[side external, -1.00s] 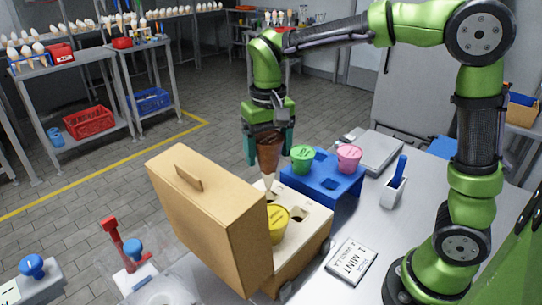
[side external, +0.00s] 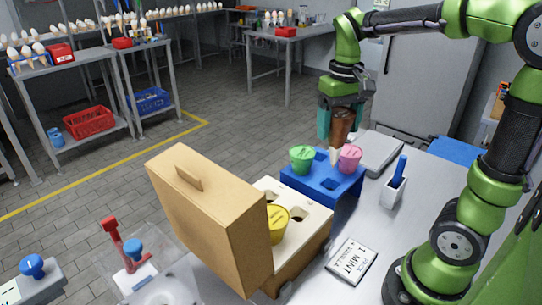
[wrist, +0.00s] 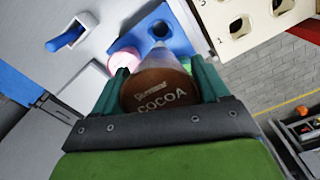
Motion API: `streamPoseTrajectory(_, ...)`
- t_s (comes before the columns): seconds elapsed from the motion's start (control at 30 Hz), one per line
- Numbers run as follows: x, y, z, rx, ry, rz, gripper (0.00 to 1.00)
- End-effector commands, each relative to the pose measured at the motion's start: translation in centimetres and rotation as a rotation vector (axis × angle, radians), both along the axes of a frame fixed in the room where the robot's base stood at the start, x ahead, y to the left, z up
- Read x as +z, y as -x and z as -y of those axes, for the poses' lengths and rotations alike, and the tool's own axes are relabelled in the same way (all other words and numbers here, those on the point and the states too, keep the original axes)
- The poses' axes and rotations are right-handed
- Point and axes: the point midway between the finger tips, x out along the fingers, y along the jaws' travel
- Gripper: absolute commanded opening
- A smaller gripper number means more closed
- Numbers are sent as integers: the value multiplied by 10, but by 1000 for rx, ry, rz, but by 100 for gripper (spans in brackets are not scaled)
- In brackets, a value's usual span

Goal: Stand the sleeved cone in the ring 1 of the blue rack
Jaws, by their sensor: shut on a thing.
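My gripper (side external: 340,124) is shut on a brown cone (side external: 342,128) with a pale, pointed sleeve around its lower end. It holds the cone nearly upright above the blue rack (side external: 318,180), its tip between the green and pink cups as seen from the side. In the wrist view the cone's brown top (wrist: 155,92) reads COCOA, and the blue rack (wrist: 183,40) lies beyond it. A green cup (side external: 302,160) and a pink cup (side external: 349,159) stand in the rack. A front opening shows empty. Ring numbers on the rack are not readable.
A cream-topped box (side external: 309,212) with a raised tan lid (side external: 205,215) and a yellow cup (side external: 278,224) stands left of the rack. A white holder (side external: 394,191) with a blue handle and a grey scale (side external: 377,151) are at right. A label card (side external: 351,261) lies in front.

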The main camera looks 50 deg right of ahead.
Motion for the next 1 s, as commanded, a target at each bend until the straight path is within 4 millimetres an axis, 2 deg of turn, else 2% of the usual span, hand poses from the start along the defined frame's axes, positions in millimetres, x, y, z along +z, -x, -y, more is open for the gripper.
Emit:
streamPoseTrajectory(0.27, -15, 1, -1, 47, 0, -2, 42)
streamPoseTrajectory(1.0, -84, 0, -2, 45, 1, -2, 42)
